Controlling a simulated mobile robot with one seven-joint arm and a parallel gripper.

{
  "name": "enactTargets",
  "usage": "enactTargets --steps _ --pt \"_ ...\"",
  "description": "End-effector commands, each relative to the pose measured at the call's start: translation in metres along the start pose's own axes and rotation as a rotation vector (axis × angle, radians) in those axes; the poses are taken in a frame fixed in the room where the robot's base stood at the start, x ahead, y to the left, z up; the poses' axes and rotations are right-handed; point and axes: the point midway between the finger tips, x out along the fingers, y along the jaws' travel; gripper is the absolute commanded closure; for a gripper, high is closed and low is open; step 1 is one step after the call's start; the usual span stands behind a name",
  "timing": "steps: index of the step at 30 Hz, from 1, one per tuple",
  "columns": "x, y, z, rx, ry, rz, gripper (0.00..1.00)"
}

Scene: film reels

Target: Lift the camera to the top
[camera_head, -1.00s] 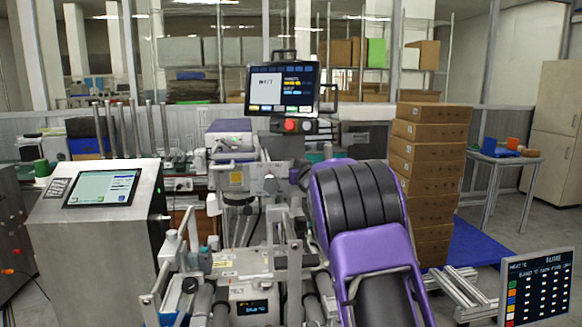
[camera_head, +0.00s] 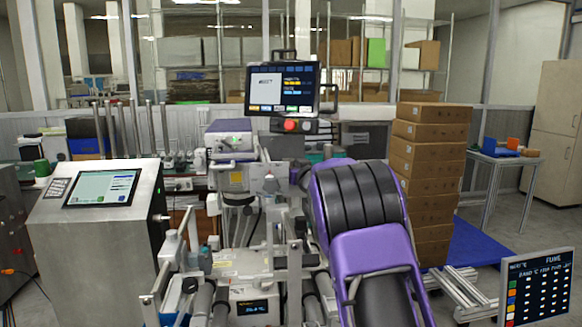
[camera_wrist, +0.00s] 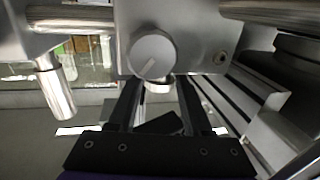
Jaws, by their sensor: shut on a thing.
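A boxy unit with a purple top and grey body (camera_head: 230,142), which may be the camera, is mounted on the metal rig at centre left in the head view. A dark round part (camera_head: 238,198) sits below it. In the wrist view, a round grey knob (camera_wrist: 152,53) with a slot line is on a metal block. My gripper's two dark fingers (camera_wrist: 158,90) reach up to the knob and close on its short lower end. In the head view my purple arm hides the gripper.
A monitor (camera_head: 283,89) with a red button stands above the rig. A steel console (camera_head: 98,225) is on the left. Stacked cartons (camera_head: 432,170) stand right of my arm. Metal posts and rods crowd the rig, and a metal rod (camera_wrist: 70,18) lies close in the wrist view.

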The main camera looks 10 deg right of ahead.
Motion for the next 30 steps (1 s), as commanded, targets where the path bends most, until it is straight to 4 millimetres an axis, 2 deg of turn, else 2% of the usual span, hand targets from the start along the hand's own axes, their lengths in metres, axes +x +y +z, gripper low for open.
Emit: enactTargets --steps 5,12,18,30 --pt "0.0 0.0 -0.007 0.0 0.0 0.0 1.0" --pt "0.0 0.0 -0.053 0.001 0.009 -0.001 1.0" --pt "0.0 0.0 -0.08 0.0 0.015 -0.001 1.0" --pt "-0.001 0.0 -0.085 0.001 0.017 -0.001 1.0"
